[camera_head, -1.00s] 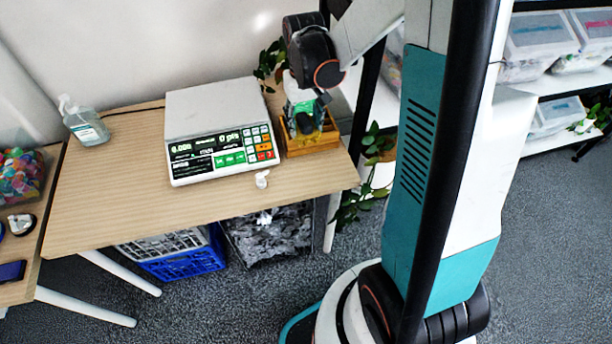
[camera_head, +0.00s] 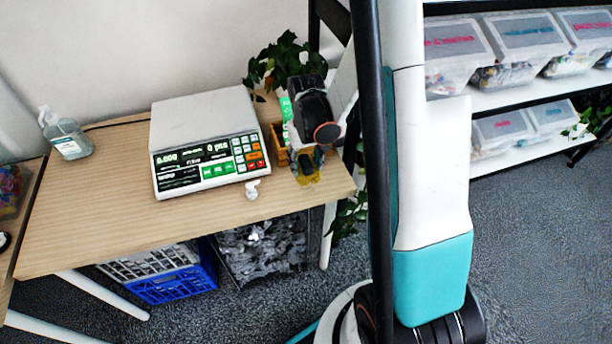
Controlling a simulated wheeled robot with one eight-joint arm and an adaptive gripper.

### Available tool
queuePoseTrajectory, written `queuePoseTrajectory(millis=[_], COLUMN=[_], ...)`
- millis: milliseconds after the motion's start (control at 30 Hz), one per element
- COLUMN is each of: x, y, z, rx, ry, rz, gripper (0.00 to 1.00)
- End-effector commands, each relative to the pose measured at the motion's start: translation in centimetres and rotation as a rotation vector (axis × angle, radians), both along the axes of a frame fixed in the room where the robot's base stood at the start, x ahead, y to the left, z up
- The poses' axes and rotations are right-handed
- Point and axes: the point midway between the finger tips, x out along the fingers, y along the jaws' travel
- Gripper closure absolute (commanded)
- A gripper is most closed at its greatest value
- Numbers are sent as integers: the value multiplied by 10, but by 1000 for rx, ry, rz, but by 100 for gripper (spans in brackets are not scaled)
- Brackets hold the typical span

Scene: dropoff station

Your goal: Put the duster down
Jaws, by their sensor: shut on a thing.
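My gripper (camera_head: 306,166) is over the right end of the wooden table (camera_head: 95,205), to the right of the scale. It points down and is shut on a yellow thing (camera_head: 309,178), which looks like the duster. Only a small part of the duster shows below the fingers. My arm's wrist hides the rest. I cannot tell whether the duster touches the table top.
A scale (camera_head: 200,112) fills the table's middle. A wooden tray (camera_head: 279,152) with something green sits partly behind my gripper, near a plant (camera_head: 285,62). A small white object (camera_head: 252,189) lies at the front edge. A clear bottle (camera_head: 66,136) stands left. The table's left-front is bare.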

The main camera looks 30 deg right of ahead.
Motion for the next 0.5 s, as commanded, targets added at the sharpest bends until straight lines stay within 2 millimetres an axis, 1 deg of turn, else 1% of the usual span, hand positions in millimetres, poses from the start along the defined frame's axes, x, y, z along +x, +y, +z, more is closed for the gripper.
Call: queuePoseTrajectory(millis=[167,300,367,500], x=[0,0,0,0], y=[0,0,0,0], z=[-13,-35,-42,-45], rx=[0,0,0,0], ry=[0,0,0,0], rz=[0,0,0,0], gripper=[71,71,71,71])
